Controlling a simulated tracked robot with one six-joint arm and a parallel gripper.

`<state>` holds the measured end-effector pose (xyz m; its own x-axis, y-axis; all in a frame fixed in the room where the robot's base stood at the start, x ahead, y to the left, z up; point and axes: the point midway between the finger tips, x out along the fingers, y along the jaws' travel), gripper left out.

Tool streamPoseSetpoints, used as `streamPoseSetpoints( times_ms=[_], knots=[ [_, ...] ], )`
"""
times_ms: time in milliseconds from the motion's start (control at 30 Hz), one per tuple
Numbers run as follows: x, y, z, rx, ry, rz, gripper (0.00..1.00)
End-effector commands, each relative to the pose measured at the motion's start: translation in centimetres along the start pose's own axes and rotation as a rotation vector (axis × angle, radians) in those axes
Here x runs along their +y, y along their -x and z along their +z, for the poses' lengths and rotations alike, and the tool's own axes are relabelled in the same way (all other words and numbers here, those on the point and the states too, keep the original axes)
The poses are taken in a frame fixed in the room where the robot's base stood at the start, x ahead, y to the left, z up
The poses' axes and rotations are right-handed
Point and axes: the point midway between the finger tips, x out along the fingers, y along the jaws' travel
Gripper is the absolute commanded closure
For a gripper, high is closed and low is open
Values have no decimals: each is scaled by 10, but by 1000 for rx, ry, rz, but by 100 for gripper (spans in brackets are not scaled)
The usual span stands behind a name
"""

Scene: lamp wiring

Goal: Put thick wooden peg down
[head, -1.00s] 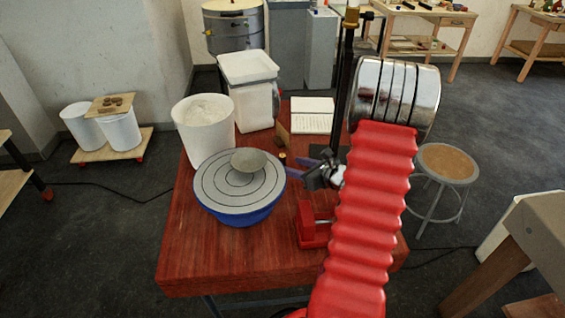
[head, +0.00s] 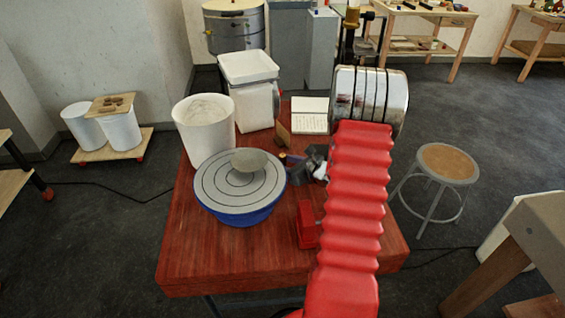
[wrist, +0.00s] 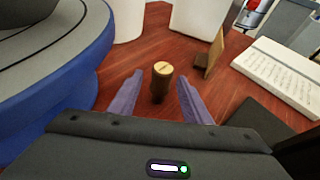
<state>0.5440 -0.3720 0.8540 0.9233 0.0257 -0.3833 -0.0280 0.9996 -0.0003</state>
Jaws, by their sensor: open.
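The thick wooden peg (wrist: 161,84) stands upright on the red-brown wooden table. It is a dark brown cylinder with a pale top. My gripper (wrist: 159,95) is open, with one purple finger on each side of the peg. Gaps show between the peg and both fingers in the wrist view. In the head view my gripper (head: 297,160) is low over the table, right of the turntable, and the peg (head: 283,155) shows small at its fingertips.
A blue banding wheel (head: 240,213) with a grey disc stands close on the left. A white bucket (head: 204,140) and a white bin (head: 250,105) stand behind. A small wooden piece (wrist: 210,55) and an open book (head: 311,115) lie beyond.

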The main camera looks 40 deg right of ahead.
Motion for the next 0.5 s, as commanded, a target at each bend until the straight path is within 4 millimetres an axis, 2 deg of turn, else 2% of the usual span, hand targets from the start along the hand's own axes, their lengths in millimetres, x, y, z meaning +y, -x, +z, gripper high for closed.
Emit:
streamPoseSetpoints(
  times_ms=[500],
  knots=[
    [0, 0, 0, 0, -1, -1, 56]
  ],
)
